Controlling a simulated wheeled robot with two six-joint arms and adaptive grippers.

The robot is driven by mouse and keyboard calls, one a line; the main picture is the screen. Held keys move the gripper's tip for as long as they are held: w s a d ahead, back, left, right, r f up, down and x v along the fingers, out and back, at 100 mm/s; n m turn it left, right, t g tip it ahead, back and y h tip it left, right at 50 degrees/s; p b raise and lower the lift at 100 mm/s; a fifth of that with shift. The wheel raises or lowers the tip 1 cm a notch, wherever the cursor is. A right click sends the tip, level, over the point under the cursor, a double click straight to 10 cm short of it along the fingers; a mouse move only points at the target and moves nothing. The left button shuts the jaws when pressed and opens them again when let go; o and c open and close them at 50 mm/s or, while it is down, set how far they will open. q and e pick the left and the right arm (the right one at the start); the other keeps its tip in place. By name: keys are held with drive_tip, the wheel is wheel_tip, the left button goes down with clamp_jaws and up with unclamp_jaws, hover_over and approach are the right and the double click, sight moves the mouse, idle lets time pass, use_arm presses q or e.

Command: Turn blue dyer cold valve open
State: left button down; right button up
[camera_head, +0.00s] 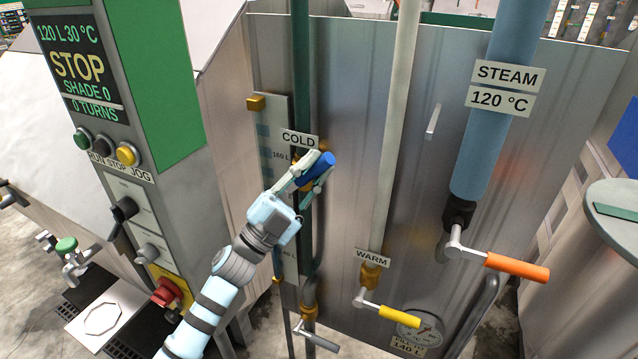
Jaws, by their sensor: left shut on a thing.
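The cold valve's blue handle (318,168) is just below the COLD label (299,139) on a green pipe (300,60). My left gripper (309,178) is shut on this blue handle, with a finger on either side of it. The handle tilts up to the right, and its far end sticks out past the fingers. The valve body behind is mostly hidden by the gripper. My right gripper is not in view.
A yellow handle (400,317) under the WARM label (372,258) and an orange handle (517,267) on the STEAM pipe (490,130) stick out at right. A grey handle (318,340) is below. A control panel (130,190) reading STOP stands at left.

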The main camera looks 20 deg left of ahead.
use_arm(q)
drive_tip(key=shift+a+r+n+t+y, duration=0.25)
drive_tip(key=shift+n+t+y, duration=0.2)
drive_tip(key=shift+n, duration=0.2)
drive_tip(key=shift+a+r+n+t+y, duration=0.2)
drive_tip(key=shift+n+t+y, duration=0.2)
drive_tip(key=shift+n, duration=0.25)
drive_tip(key=c, duration=1.4)
unclamp_jaws()
drive_tip(key=shift+c, duration=0.2)
drive_tip(key=shift+w, duration=0.15)
drive_tip(key=shift+f, duration=0.1)
drive_tip(key=shift+f, duration=0.1)
drive_tip(key=v, duration=1.2)
